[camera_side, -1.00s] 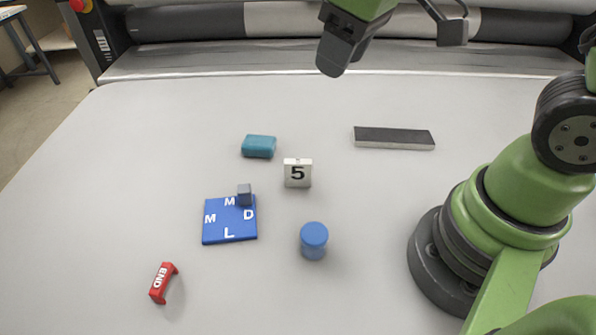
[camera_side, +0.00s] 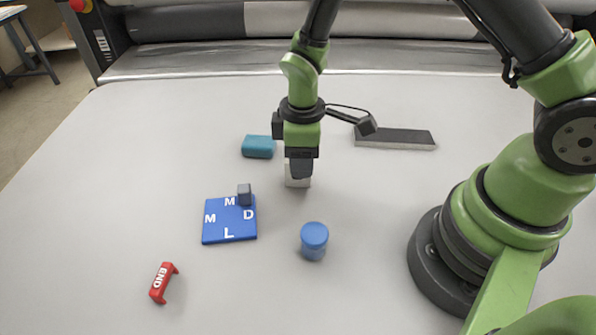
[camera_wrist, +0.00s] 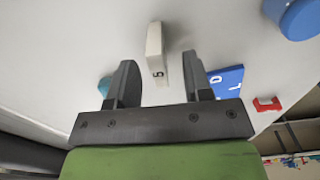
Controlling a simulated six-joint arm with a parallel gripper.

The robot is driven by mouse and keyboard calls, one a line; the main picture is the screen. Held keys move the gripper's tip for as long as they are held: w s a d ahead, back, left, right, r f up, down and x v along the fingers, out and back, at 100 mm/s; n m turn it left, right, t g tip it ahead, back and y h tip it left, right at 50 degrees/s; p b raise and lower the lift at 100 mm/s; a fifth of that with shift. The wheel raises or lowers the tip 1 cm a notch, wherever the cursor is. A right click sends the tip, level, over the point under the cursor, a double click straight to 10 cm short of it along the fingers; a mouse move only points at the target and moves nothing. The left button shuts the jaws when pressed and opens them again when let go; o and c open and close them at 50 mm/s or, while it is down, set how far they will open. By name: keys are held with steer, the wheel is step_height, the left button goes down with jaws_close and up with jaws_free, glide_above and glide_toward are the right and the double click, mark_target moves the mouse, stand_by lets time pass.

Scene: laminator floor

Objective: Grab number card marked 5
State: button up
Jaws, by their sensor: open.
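The white number card marked 5 (camera_side: 298,183) stands on the light table, mostly hidden behind my gripper (camera_side: 301,172) in the side view. The fingers are apart, with nothing held. I cannot tell whether either finger touches the card.
A teal block (camera_side: 258,147) lies just left of my gripper. A blue board with letters (camera_side: 228,232) bears a small grey cube (camera_side: 244,195). A blue cylinder (camera_side: 313,240), a red END piece (camera_side: 162,283) and a dark-topped bar (camera_side: 400,138) lie around. The front middle is clear.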

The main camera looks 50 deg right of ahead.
mark_target(298, 184)
steer(key=f, duration=0.5)
steer(key=shift+w+a, duration=0.1)
steer(key=shift+w, duration=0.3)
jaws_close()
steer(key=shift+r, duration=0.1)
